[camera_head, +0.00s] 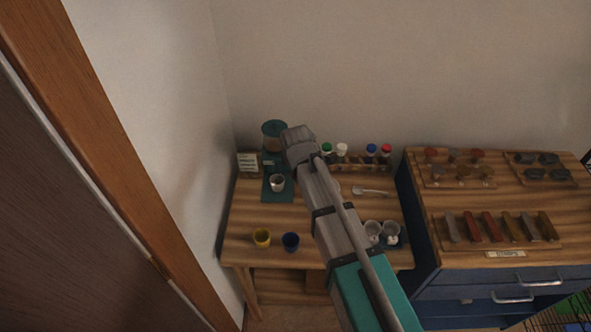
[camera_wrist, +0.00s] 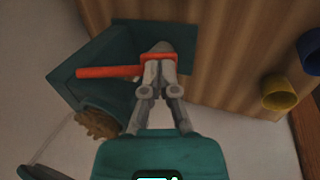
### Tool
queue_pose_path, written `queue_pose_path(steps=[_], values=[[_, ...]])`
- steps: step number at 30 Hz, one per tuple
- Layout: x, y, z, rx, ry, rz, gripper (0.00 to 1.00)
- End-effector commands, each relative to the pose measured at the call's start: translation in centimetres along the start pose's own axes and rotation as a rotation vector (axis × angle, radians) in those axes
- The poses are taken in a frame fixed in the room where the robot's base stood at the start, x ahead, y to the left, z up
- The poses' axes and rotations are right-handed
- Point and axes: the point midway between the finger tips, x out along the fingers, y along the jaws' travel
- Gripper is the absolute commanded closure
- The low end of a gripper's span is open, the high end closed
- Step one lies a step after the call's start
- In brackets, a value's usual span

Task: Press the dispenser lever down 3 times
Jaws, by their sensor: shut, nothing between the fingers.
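The teal dispenser (camera_head: 273,130) stands at the back left of the small wooden table, with a cup (camera_head: 277,183) on its base. In the wrist view its teal body (camera_wrist: 98,68) shows at the left, with brown contents visible. The orange lever (camera_wrist: 108,72) sticks out from it and ends at my fingertips. My gripper (camera_wrist: 158,62) is shut and empty, its fingertips over the lever's end; I cannot tell whether they touch it. A rounded grey shape, perhaps the cup, shows partly behind the lever end. In the head view my arm hides the lever and fingers.
A yellow cup (camera_head: 261,237) and a blue cup (camera_head: 290,242) stand near the table's front. Jars with coloured lids (camera_head: 342,149) line the back. A spoon (camera_head: 369,191) and white cups (camera_head: 374,230) are to the right. A blue drawer cabinet (camera_head: 500,283) adjoins; walls are close.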

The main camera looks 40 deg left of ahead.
Motion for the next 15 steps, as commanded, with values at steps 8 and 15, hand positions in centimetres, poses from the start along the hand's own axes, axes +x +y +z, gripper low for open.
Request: queue_pose_path(steps=[8, 15], values=[[-1.0, 0.3, -0.4, -0.005, 0.003, 0.000, 1.00], [-1.5, 0.4, -0.5, -0.006, 0.003, 0.000, 1.00]])
